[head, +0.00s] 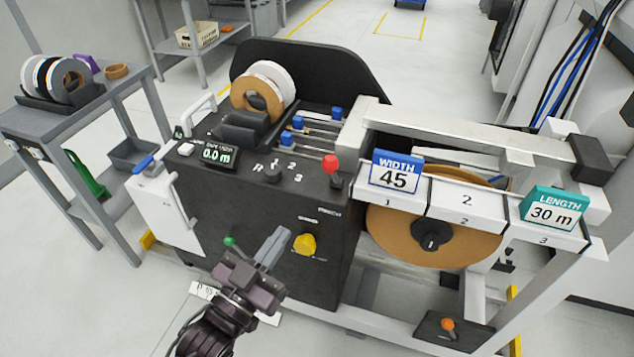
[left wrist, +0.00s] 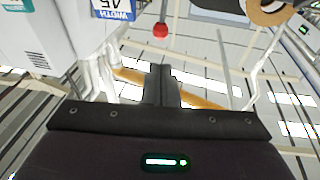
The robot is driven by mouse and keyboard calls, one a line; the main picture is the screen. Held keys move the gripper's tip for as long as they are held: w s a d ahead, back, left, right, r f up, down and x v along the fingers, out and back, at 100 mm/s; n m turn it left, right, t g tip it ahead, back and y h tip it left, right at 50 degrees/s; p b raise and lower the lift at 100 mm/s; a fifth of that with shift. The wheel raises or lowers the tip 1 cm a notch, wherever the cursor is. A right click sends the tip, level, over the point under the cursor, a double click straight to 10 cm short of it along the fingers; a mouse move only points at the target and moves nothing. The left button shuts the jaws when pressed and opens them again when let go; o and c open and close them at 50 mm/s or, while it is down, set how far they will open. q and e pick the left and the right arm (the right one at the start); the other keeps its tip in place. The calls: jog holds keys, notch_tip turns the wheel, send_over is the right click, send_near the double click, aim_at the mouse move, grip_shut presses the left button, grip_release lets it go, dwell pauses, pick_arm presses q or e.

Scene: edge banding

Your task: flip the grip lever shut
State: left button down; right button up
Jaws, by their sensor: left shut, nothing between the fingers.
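A red ball-topped lever (head: 331,165) stands upright at the right front of the machine's black top. The red ball also shows in the left wrist view (left wrist: 160,30), beyond my fingertips. A yellow knob (head: 304,243) is on the black front face. A green ball (head: 229,240) shows just behind my left gripper. No readable label tells which one is the grip lever. My left gripper (head: 274,245) is shut and empty, in front of the black face and left of the yellow knob. Its closed fingers show in the left wrist view (left wrist: 160,85). My right gripper is not in view.
A WIDTH 45 sign (head: 396,173) and a LENGTH 30 m sign (head: 554,208) stand on the white rail. A large brown roll (head: 400,235) hangs below. A grey side table (head: 85,105) with tape rolls is at left. Open floor lies between table and machine.

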aim_at(326, 170)
pick_arm(q)
jog(key=p+x, duration=0.2)
jog(key=x, duration=1.1)
jog(key=shift+w+d+r, duration=0.1)
jog(key=shift+w, duration=0.05)
jog(key=shift+w+d, duration=0.2)
jog(key=shift+w, duration=0.05)
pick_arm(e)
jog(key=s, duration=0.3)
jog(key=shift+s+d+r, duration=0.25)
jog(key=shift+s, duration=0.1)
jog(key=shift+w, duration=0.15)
